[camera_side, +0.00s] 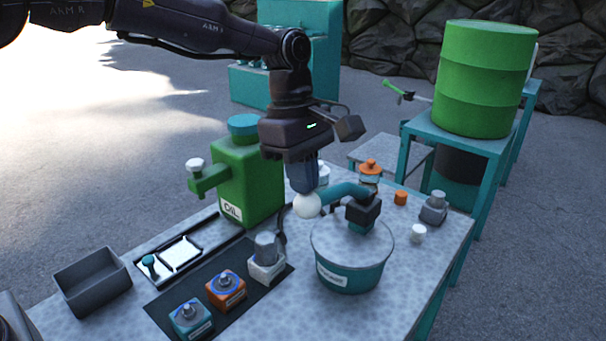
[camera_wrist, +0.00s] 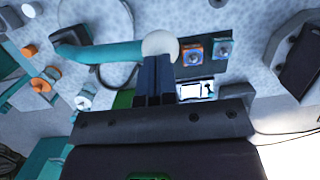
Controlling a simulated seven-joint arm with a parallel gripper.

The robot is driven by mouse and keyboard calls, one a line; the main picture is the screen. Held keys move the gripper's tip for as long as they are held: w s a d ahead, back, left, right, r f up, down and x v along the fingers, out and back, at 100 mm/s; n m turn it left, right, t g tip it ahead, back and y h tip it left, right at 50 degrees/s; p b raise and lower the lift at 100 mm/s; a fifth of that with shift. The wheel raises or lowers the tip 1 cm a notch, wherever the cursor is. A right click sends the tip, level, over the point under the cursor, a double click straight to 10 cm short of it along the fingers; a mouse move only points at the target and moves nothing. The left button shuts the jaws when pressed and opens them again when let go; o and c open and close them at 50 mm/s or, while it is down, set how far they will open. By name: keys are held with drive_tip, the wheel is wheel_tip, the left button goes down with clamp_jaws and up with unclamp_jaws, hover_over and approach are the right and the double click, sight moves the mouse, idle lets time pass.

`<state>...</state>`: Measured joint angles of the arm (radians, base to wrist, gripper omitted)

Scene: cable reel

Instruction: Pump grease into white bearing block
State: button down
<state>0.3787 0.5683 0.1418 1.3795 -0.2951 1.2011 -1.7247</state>
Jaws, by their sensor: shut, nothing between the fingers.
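The white bearing block (camera_side: 266,268) stands on a dark mat, with a grey cylindrical part on top; a dark hose (camera_side: 282,228) runs down to it. The grease pump is a teal bucket (camera_side: 345,275) with a pale lid, a dark pump head (camera_side: 362,212) and a teal lever (camera_side: 345,191) ending in a white ball knob (camera_side: 306,205). My gripper (camera_side: 305,188) is shut and empty, its fingertips right at the top of the knob; whether they touch is unclear. In the wrist view the knob (camera_wrist: 160,45) sits just beyond the shut fingertips (camera_wrist: 157,62).
Orange (camera_side: 226,290) and teal (camera_side: 191,318) bearing blocks share the mat. A green oil can (camera_side: 250,180) stands behind. A grey bin (camera_side: 92,280) and a tray (camera_side: 180,252) lie left. Small bottles and caps (camera_side: 418,233) stand right of the pump.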

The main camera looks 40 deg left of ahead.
idle(0.3)
drive_tip(key=shift+s+f+t, duration=0.4)
drive_tip(key=shift+s+f, duration=0.1)
drive_tip(key=shift+f, duration=0.2)
wheel_tip(320, 180, down, 14)
drive_tip(key=s+t, duration=0.2)
drive_tip(key=shift+s+r, duration=0.15)
drive_tip(key=shift+s, duration=0.25)
drive_tip(key=shift+d+r, duration=0.1)
drive_tip(key=s+a+r, duration=0.3)
drive_tip(key=s+r, duration=0.5)
drive_tip(key=r, duration=0.3)
drive_tip(key=shift+s+r, duration=0.15)
drive_tip(key=shift+r, duration=0.2)
